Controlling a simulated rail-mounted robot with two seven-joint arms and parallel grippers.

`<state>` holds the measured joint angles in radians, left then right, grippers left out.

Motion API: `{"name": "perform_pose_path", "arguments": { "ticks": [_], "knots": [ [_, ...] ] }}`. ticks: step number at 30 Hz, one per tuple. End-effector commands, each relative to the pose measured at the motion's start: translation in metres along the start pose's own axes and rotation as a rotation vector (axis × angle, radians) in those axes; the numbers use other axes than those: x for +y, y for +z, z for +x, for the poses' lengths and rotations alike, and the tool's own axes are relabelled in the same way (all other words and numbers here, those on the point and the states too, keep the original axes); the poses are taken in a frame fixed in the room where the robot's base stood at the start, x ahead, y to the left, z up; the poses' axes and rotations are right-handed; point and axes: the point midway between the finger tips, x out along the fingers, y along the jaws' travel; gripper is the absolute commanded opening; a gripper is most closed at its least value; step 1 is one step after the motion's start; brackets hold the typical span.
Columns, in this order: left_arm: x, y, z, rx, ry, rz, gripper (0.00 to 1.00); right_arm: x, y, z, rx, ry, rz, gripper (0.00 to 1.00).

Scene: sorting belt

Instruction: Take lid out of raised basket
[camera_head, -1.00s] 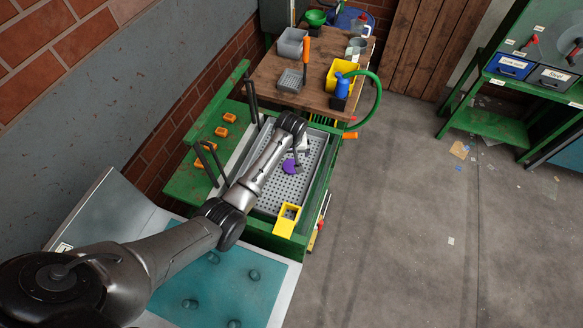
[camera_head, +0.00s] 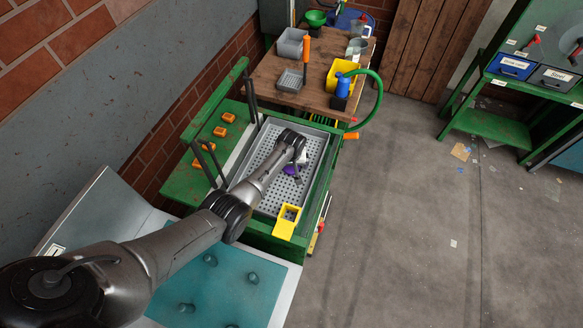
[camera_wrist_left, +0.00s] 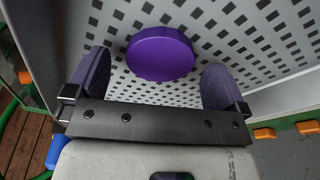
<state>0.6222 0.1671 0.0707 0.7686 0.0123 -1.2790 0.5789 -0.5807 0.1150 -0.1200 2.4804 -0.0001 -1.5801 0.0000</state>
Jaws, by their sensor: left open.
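The purple round lid (camera_wrist_left: 160,54) lies on the perforated floor of the grey raised basket (camera_head: 270,199). In the head view the lid (camera_head: 290,170) is a small purple patch, partly hidden by my left wrist and gripper. My left gripper (camera_head: 299,168) is inside the basket outline, over the lid. In the left wrist view the left gripper (camera_wrist_left: 156,80) is open, with one finger to each side of the lid's lower edge. The fingers look apart from the lid, and nothing is between them. My right gripper is not in view.
A yellow holder (camera_head: 287,221) sits at the basket's near corner. Upright black handles (camera_head: 206,163) stand left of the basket. Orange blocks (camera_head: 220,131) lie on the green ledge. A wooden table (camera_head: 322,98) with containers stands behind.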

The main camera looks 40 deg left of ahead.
Motion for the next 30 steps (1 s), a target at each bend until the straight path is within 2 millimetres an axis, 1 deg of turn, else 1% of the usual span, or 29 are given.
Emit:
{"name": "perform_pose_path", "arguments": {
  "ticks": [1,3,12,28,30],
  "knots": [
    [0.0000,-0.0001,0.0049,0.000,0.000,0.000,1.00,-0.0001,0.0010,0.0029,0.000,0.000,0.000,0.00],
    [0.0001,-0.0003,0.0072,0.000,0.000,0.000,1.00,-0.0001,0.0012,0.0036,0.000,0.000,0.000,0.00],
    [0.0000,-0.0003,0.0082,0.001,0.000,0.000,0.99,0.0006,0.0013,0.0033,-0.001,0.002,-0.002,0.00],
    [-0.0001,-0.0002,0.0082,0.001,0.000,0.000,0.48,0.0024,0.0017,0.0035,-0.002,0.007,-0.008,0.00],
    [-0.0001,-0.0002,0.0082,0.001,0.000,0.000,0.48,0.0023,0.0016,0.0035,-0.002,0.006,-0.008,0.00]
  ]
}}
